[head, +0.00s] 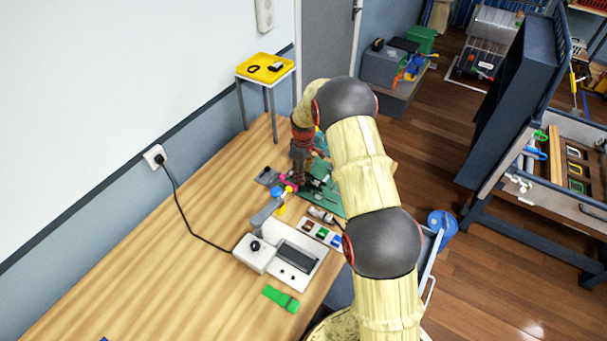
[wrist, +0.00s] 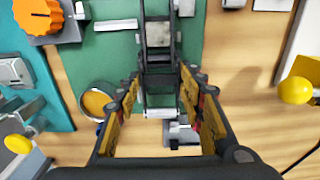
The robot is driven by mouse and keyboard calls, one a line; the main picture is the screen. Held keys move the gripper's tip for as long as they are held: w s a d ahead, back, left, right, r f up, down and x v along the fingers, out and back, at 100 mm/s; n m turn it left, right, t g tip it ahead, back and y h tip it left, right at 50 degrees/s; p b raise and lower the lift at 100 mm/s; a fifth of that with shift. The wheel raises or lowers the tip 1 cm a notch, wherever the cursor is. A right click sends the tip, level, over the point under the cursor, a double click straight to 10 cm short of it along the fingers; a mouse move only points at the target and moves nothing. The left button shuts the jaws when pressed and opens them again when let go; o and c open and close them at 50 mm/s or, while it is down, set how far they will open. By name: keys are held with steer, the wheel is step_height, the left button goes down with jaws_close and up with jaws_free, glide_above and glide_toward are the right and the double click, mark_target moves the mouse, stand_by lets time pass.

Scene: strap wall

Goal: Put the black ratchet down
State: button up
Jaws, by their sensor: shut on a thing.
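The black ratchet (wrist: 158,57) is a dark metal frame with grey crossbars, seen in the wrist view over a green mat (wrist: 112,60). My gripper (wrist: 162,82) is shut on it, with a finger on either side of its near end. I cannot tell whether the ratchet touches the mat. In the head view my gripper (head: 299,178) points down at the far part of the wooden table, by the green mat (head: 333,203). My arm hides part of that area, and the ratchet is hard to make out there.
A white device with a dark screen (head: 296,257), a tray of coloured pieces (head: 322,235) and a green strip (head: 281,298) lie nearer on the table. An orange knob (wrist: 38,16) and a round amber-topped item (wrist: 96,102) are left of my gripper. The table's near left is largely clear.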

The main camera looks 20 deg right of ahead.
steer(key=shift+f, duration=0.1)
steer(key=o, duration=1.2)
steer(key=shift+o, duration=0.7)
